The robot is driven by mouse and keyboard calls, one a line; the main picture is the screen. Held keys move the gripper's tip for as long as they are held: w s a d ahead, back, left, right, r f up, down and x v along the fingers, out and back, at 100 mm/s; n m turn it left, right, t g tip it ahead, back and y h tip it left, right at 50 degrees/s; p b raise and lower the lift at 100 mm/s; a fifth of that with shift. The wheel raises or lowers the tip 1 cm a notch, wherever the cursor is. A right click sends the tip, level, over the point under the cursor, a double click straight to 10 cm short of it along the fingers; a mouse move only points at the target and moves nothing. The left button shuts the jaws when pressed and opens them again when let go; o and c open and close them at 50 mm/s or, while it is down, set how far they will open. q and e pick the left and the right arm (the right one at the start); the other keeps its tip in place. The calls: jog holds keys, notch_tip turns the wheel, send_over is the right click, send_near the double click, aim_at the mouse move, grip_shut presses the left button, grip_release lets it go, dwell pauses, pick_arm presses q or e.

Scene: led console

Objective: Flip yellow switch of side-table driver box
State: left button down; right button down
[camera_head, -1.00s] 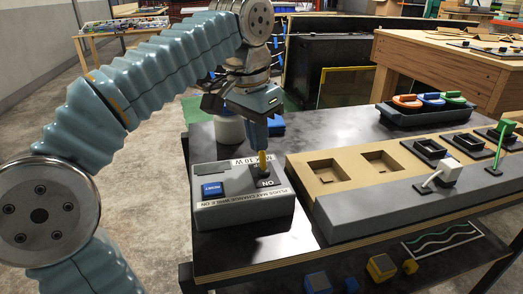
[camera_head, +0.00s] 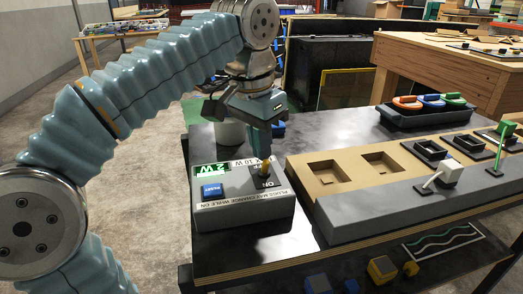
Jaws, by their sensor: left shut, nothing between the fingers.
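The grey driver box (camera_head: 245,214) sits at the left front of the dark side table. On its top are a blue RESET button (camera_head: 212,190), a small lit green display (camera_head: 209,170) reading "2 W", and the yellow switch (camera_head: 266,166) beside an "ON" label. My left gripper (camera_head: 265,155) points down at the switch from above and behind, shut, with its tips at or very near the lever. I cannot tell whether they touch. Part of the box's rear label is hidden by the gripper. My right gripper is not in view.
Right of the box stands a tan and grey console (camera_head: 370,200) with two square recesses, black sockets and a white plug (camera_head: 449,172). A white cylinder (camera_head: 230,134) stands behind the box.

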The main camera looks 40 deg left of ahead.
pick_arm(q)
notch_tip(320, 180, up, 3)
jog(key=p, duration=0.3)
jog(key=shift+w+a, duration=0.1)
jog(key=shift+a, duration=0.05)
jog(key=shift+w+a+r+p, duration=0.15)
jog(key=shift+r+p, duration=0.5)
jog(key=shift+r, duration=1.35)
